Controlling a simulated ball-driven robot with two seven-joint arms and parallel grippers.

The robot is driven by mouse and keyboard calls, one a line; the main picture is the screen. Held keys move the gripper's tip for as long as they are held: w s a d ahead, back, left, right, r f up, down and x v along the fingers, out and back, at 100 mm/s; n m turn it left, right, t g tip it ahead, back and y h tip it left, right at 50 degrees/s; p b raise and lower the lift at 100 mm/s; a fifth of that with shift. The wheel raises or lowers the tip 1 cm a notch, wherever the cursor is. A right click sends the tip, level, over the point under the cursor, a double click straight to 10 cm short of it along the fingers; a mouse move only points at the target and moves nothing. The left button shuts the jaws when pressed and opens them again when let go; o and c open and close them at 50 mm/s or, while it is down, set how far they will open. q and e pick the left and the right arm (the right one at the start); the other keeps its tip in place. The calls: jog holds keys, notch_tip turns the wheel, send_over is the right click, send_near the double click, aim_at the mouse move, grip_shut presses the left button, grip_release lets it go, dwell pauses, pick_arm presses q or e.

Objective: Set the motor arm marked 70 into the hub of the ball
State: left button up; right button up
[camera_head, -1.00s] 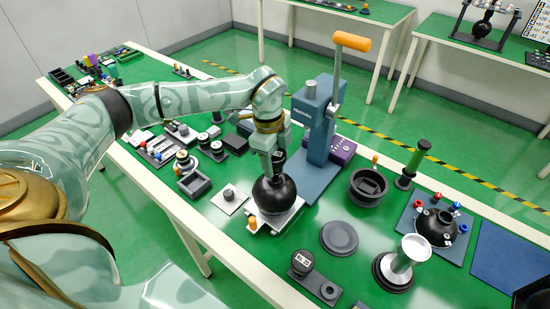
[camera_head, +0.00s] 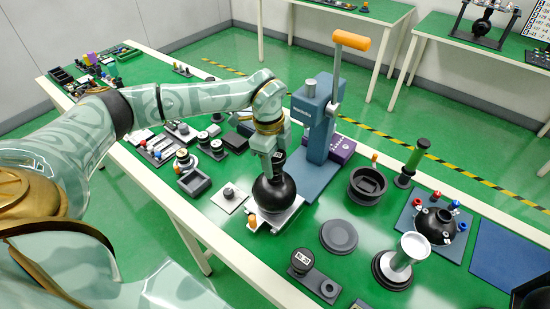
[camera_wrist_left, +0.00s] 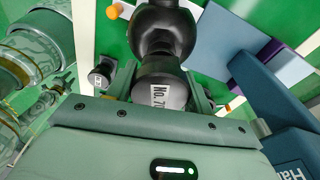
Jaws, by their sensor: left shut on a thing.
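The motor arm (camera_wrist_left: 163,88) is a black cylinder with a white label reading "No. 7" and a digit hard to read. My left gripper (camera_head: 273,158) is shut on it, also showing in the left wrist view (camera_wrist_left: 160,85). The black ball (camera_head: 275,193) sits in a light grey stand, directly below the gripper; it also shows in the left wrist view (camera_wrist_left: 165,30). The motor arm stands upright over the ball's top, and a narrower black neck shows between them. I cannot tell how deep it sits in the hub. My right gripper is out of view.
A blue lever press (camera_head: 318,130) with an orange handle stands close behind and right of the ball. A grey disc (camera_head: 339,236) and a black cup (camera_head: 367,186) stand to the right.

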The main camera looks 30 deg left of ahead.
pick_arm(q)
jog(key=shift+f+b, duration=0.3)
jog(key=shift+f, duration=0.5)
jog(key=o, duration=1.2)
jog(key=shift+r, duration=0.1)
jog(key=r, duration=0.5)
jog(key=a+r+p, duration=0.1)
jog(key=r, duration=0.4)
jog(key=a+r+p, duration=0.1)
jog(key=r, duration=0.5)
jog(key=shift+s, duration=0.1)
